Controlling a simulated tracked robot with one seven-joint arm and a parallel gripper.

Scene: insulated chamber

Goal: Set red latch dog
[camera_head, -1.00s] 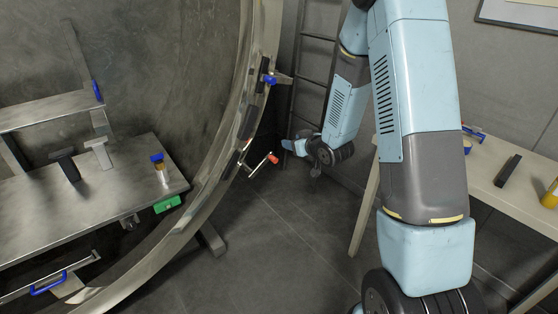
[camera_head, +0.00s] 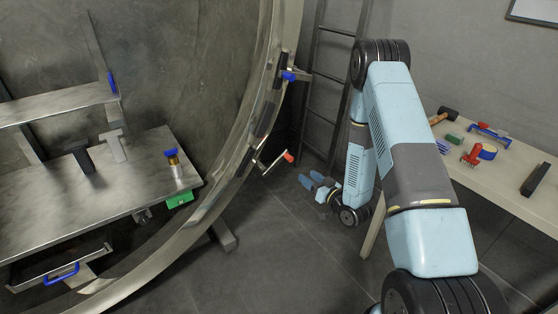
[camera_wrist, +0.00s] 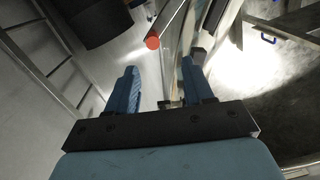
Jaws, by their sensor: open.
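The red latch dog is a metal lever with a red tip (camera_head: 289,157) on the rim of the large round opening, sticking out to the right in the head view. In the wrist view its red end (camera_wrist: 152,42) shows beyond my fingertips, between the fingers and nearer the left one. My gripper (camera_head: 311,178) is open and empty, just right of and below the red tip in the head view. In the wrist view its two blue fingers (camera_wrist: 158,66) are spread apart with nothing between them. They do not appear to touch the lever.
A blue-tipped latch (camera_head: 290,76) sits higher on the metal rim (camera_head: 222,185). A ladder (camera_head: 325,80) stands behind my arm. At right, a table (camera_head: 480,205) holds tools and a black bar (camera_head: 535,179). Inside the chamber, a shelf (camera_head: 60,215) carries small items. Floor below is clear.

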